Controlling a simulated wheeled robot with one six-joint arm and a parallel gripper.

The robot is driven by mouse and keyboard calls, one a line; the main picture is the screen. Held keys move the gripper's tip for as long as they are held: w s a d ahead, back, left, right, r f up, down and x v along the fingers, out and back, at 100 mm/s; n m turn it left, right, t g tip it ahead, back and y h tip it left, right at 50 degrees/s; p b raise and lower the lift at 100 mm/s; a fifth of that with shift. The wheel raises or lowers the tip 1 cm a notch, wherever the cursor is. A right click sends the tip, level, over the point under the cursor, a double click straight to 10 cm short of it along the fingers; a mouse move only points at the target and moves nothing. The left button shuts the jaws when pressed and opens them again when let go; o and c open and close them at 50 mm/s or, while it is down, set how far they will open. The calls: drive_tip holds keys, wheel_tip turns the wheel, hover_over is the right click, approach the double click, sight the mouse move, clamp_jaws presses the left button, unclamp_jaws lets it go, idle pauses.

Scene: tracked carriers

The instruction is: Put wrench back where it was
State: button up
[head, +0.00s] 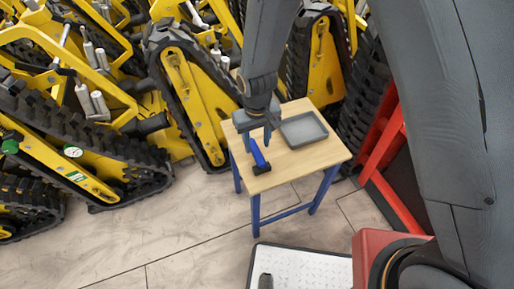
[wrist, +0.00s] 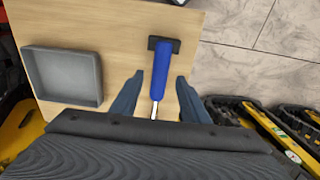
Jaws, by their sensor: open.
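A blue-handled tool (head: 258,156) with a black crosspiece at its near end lies on the small wooden table (head: 300,165). I cannot tell for certain that it is the wrench. The wrist view shows its blue handle (wrist: 159,70), the black crosspiece farthest from me and a thin silver shaft at my end. My gripper (head: 259,141) points down over the table, at the tool's far end in the head view. Its fingers are open, one on each side of the tool, with gaps to both sides (wrist: 159,82). Nothing is held.
A shallow grey tray (head: 303,130) lies on the table beside the tool and looks empty in the wrist view (wrist: 62,78). Yellow tracked carriers (head: 190,85) crowd behind and left of the table. The tiled floor (head: 165,235) in front is clear.

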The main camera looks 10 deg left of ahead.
wheel_tip(320, 180, up, 8)
drive_tip(key=shift+s+b, duration=0.15)
drive_tip(key=shift+b, duration=0.2)
drive_tip(key=s+d+r+m, duration=0.15)
drive_tip(key=d+r, duration=0.25)
drive_tip(key=d, duration=0.4)
drive_tip(key=d+r+m, duration=0.2)
drive_tip(key=d+r, duration=0.1)
drive_tip(key=d, duration=0.5)
drive_tip(key=s+d+r+m, duration=0.2)
drive_tip(key=s+d+r, duration=0.2)
drive_tip(key=s+d, duration=0.3)
drive_tip(key=d, duration=0.5)
drive_tip(key=shift+s+r+m, duration=0.2)
drive_tip(key=shift+m, duration=0.15)
